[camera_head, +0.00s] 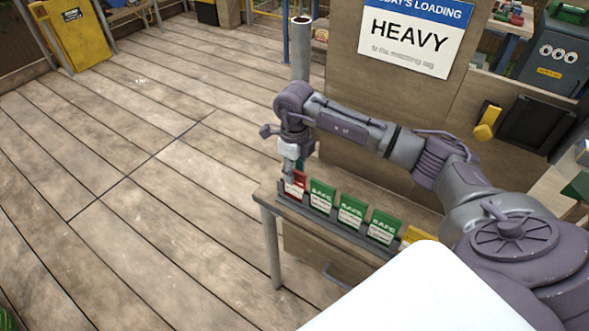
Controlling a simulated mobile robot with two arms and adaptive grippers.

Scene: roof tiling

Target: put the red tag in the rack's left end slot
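The red tag (299,185) stands at the left end of a long, low rack (339,232) on a wooden bench. Its lower face is pale, and its upper part is partly covered by my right gripper (291,176). That gripper points down at the tag, with the fingers overlapping its top. The fingers are too small to show whether they are closed on it. The tag's bottom edge appears at the rack's left end; how deep it sits cannot be told. My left gripper is not in view.
Green "SAFE" tags (351,210) and a yellow tag (414,235) stand along the rack to the right. A metal post (300,55) and a board with a "HEAVY" sign (416,35) rise behind. The plank floor (130,200) at left is clear.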

